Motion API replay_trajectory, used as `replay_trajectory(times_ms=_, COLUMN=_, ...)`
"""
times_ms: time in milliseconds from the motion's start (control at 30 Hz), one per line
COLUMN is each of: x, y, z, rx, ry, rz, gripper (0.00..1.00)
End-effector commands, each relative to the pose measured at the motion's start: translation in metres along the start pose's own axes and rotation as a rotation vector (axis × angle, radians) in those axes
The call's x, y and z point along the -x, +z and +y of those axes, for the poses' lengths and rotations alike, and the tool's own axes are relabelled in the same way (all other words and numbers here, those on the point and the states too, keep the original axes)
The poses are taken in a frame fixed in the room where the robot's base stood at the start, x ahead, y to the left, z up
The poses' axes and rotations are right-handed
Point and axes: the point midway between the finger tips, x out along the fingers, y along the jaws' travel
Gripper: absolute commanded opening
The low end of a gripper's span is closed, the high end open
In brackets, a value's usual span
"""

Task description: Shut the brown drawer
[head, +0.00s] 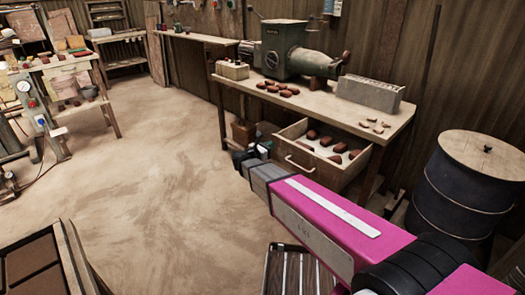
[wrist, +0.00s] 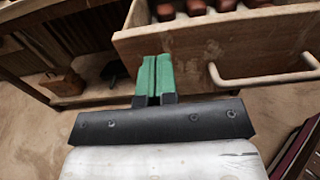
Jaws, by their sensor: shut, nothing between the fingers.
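The brown drawer (head: 318,158) stands pulled out under the workbench in the head view, with reddish-brown pieces and pale pieces lying in it. Its front (wrist: 215,52) fills the upper right of the wrist view, with a pale bar handle (wrist: 262,80) on it. My gripper (wrist: 154,60) is shut and empty, its green fingertips together. In the wrist view the fingertips overlap the lower left part of the drawer front, left of the handle. I cannot tell whether they touch it. In the head view my arm covers part of the area below the drawer.
The workbench (head: 393,134) carries a green machine (head: 283,48), a grey block (head: 370,94) and several brown pieces. A dark blue barrel (head: 458,195) stands to the right. A slatted rack (head: 285,270) lies near my base. Open floor (head: 150,170) spreads to the left.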

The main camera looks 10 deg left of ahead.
Motion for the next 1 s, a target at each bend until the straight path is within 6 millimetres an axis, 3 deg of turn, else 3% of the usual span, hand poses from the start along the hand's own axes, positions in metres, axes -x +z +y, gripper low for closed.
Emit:
replay_trajectory(times_ms=100, x=-0.021, y=0.0, z=0.001, rx=0.0, ry=-0.002, rz=-0.001, gripper=0.0)
replay_trajectory(times_ms=300, x=-0.041, y=0.0, z=0.001, rx=0.0, ry=0.0, rz=-0.001, gripper=0.0)
replay_trajectory(times_ms=867, x=-0.048, y=0.0, z=0.0, rx=0.0, ry=0.001, rz=0.0, gripper=0.0)
replay_trajectory(times_ms=1000, x=-0.058, y=0.0, z=0.001, rx=0.0, ry=0.0, rz=0.0, gripper=0.0)
